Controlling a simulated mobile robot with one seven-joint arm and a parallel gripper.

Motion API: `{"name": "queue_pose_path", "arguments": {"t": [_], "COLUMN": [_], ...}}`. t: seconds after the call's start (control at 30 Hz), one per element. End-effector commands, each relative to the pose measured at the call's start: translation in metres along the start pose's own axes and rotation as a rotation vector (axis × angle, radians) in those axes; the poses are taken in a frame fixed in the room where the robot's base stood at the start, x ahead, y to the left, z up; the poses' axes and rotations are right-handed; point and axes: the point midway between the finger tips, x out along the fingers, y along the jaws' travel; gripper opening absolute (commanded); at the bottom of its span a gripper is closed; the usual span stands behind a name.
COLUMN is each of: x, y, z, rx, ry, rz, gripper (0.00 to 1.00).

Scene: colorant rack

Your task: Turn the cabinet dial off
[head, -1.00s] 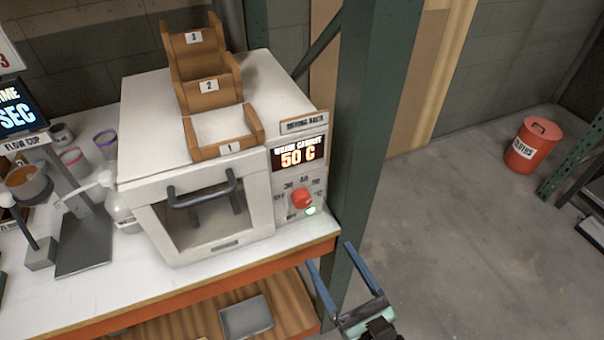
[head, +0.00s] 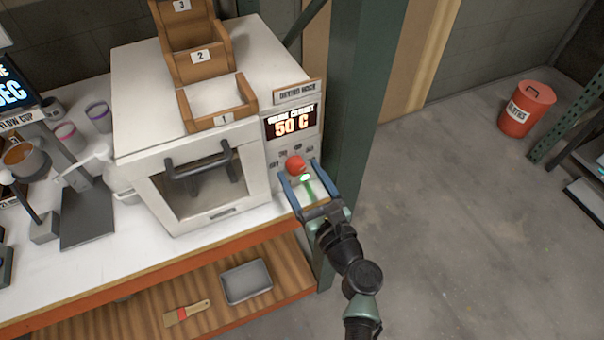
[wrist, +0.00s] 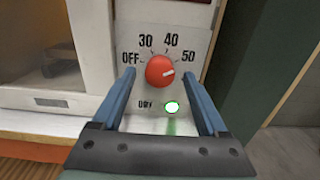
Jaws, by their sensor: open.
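The white cabinet (head: 135,140) stands on the bench, its display (head: 291,121) reading 50 C. Its red dial (head: 295,164) sits on the front panel; it also shows in the wrist view (wrist: 160,71). The dial's white mark points toward 50, with OFF at the far left of the scale. A green lamp (wrist: 172,107) is lit below the dial. My gripper (head: 299,171) is open, its blue fingers pointing at the panel on either side of and slightly below the dial. In the wrist view the gripper (wrist: 171,75) straddles the dial with gaps at both sides.
A green rack post (head: 357,120) stands close to the right of the cabinet. The cabinet's dark door handle (head: 197,168) projects left of the dial. Wooden bins (head: 222,120) sit on top. A grey tray (head: 246,282) and a brush (head: 187,312) lie on the lower shelf.

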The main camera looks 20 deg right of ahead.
Motion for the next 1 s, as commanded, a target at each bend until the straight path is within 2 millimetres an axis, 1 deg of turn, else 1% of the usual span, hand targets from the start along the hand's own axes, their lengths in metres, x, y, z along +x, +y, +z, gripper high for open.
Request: {"name": "queue_pose_path", "arguments": {"t": [0.27, 0.37, 0.4, 0.47, 0.6, 0.7, 1.0], "x": [0.0017, 0.0015, 0.0015, 0.0015, 0.0014, 0.0013, 0.0012], "y": [0.0003, 0.0003, 0.0003, 0.0003, 0.0002, 0.0002, 0.0], "z": [-0.0004, -0.0003, -0.0003, -0.0002, -0.0002, -0.0002, -0.0009], "rx": [0.0, 0.0, 0.0, 0.0, 0.0, 0.0, -0.024], "ry": [0.001, 0.001, 0.001, 0.0, 0.0, 0.0, 0.0], "rz": [0.001, 0.001, 0.001, 0.001, 0.001, 0.0, 0.0], "gripper": [0.76, 0.6, 0.53, 0.42, 0.17, 0.0, 0.0]}}
